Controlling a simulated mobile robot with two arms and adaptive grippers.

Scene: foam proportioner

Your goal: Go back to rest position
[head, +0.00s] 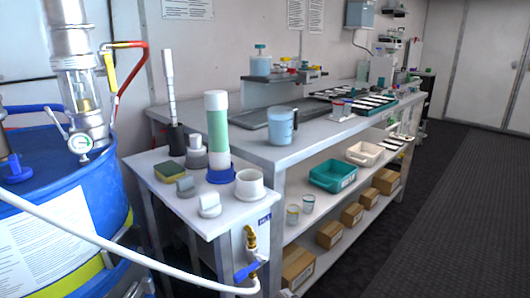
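Neither of my grippers shows in the head view, and no part of my arms can be made out. The view holds a foam proportioner setup. A blue drum (60,225) stands at the left with a clear-windowed metal proportioner (80,85) on top. A white hose (110,246) runs across the front to a brass valve with a blue handle (248,268). A small side table (165,205) carries a green-filled cylinder (217,130), a white cup-shaped fitting (250,185), grey fittings (209,205) and a yellow-green sponge (170,172).
A long bench (290,150) runs toward the back right with a blue jug (282,126) and black trays on it. The dark floor (450,210) at the right is clear.

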